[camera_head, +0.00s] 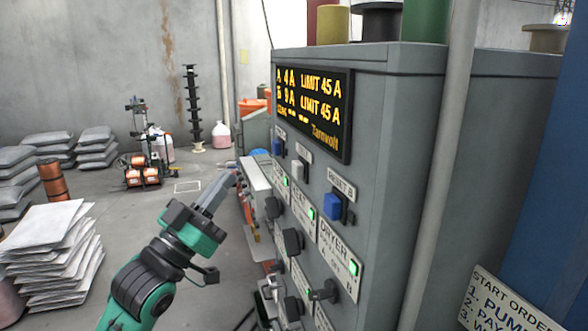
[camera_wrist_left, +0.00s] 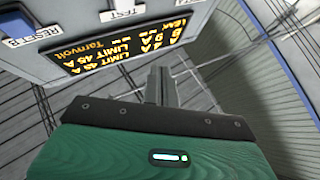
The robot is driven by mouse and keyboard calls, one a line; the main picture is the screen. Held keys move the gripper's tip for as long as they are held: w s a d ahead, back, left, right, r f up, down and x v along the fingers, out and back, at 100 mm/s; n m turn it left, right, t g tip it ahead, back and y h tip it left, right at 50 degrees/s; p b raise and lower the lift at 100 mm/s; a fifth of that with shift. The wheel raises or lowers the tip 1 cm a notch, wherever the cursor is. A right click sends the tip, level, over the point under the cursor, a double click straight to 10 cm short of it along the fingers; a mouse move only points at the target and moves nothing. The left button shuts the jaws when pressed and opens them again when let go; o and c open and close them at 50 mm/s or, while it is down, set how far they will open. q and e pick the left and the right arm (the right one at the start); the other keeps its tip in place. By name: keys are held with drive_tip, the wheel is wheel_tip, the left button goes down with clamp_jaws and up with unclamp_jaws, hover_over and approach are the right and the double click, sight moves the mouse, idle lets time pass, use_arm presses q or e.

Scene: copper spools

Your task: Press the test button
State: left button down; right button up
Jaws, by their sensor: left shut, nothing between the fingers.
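The test button (camera_head: 298,170) is a pale grey block on the grey cabinet's side face, below the display, between two blue buttons. In the left wrist view, the TEST label (camera_wrist_left: 122,13) shows at the top edge, with the button mostly cut off above it. My left gripper (camera_head: 232,178) is shut and empty, left of the panel in the head view and apart from the button. Its closed fingers also show in the left wrist view (camera_wrist_left: 160,86). The blue reset B button (camera_head: 332,206) sits nearer, and it also shows in the left wrist view (camera_wrist_left: 17,25). My right gripper is not in view.
The display (camera_head: 315,108) reads A 4 A and B 9 A, limit 45 A. Black switch handles (camera_head: 293,241) stick out below the buttons, beside green lights. A grey pipe (camera_head: 440,160) runs down the cabinet. Stacked sheets (camera_head: 50,255) stand at left; open floor lies between.

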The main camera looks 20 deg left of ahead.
use_arm(q)
drive_tip(key=shift+w, duration=0.1)
drive_tip(key=p, duration=0.2)
approach(293, 163)
drive_tip(key=shift+w+d+r, duration=0.15)
drive_tip(key=shift+w+r, duration=0.75)
drive_tip(key=shift+w, duration=0.1)
drive_tip(key=shift+w+d+r, duration=0.1)
drive_tip(key=shift+w+r, duration=0.8)
drive_tip(key=shift+w, duration=0.15)
idle(0.5)
drive_tip(key=shift+w+d, duration=0.25)
drive_tip(key=shift+d, duration=0.15)
drive_tip(key=shift+w+d, duration=0.2)
drive_tip(key=shift+d, duration=0.15)
idle(0.6)
drive_tip(key=shift+a, duration=0.15)
drive_tip(key=shift+s+a, duration=0.5)
drive_tip(key=shift+a, duration=0.1)
